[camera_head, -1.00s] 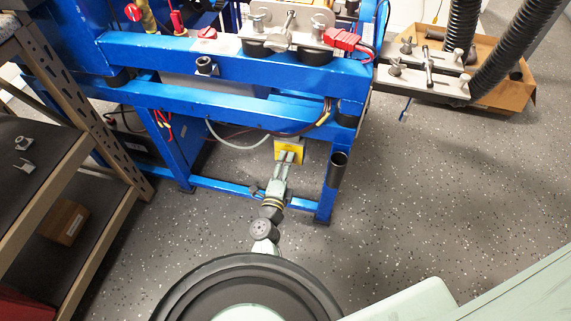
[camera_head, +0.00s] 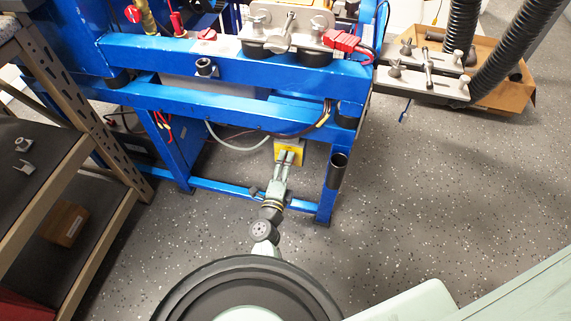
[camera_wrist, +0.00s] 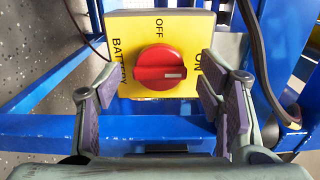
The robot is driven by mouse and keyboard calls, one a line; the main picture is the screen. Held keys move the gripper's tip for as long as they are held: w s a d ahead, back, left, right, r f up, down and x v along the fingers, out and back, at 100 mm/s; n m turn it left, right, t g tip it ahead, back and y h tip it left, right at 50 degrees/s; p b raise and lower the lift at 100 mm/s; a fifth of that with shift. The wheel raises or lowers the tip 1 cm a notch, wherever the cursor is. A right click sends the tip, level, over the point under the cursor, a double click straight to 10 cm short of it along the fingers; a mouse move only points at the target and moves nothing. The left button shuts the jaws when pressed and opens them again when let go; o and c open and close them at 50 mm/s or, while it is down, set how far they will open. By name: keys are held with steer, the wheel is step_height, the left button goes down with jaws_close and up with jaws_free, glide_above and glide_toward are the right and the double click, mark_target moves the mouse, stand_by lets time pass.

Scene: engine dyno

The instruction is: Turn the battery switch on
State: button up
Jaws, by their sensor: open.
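The battery switch is a red rotary knob (camera_wrist: 160,68) on a yellow plate (camera_wrist: 190,28) lettered BATTERY, OFF and ON. In the wrist view, OFF is above the knob and ON is to its right. The knob's grip bar lies level, with its white mark on the right, toward ON. My gripper (camera_wrist: 157,90) is open, one finger on each side of the knob in the picture; I see no contact. In the head view, my gripper (camera_head: 286,157) reaches the yellow plate (camera_head: 298,152) under the blue frame; the knob is not clear there.
The blue frame (camera_head: 230,103) has a beam above the switch and a post to its right. A dark tube (camera_head: 337,170) stands at that post. Cables hang above the plate. A shelf rack (camera_head: 100,225) stands at the left.

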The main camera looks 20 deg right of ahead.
steer(key=shift+r, duration=0.15)
steer(key=shift+o, duration=0.9)
step_height(320, 180, up, 10)
steer(key=shift+w+f, duration=0.1)
steer(key=shift+r, duration=0.25)
steer(key=shift+c, duration=0.9)
steer(key=shift+f, duration=0.15)
steer(key=shift+f, duration=0.1)
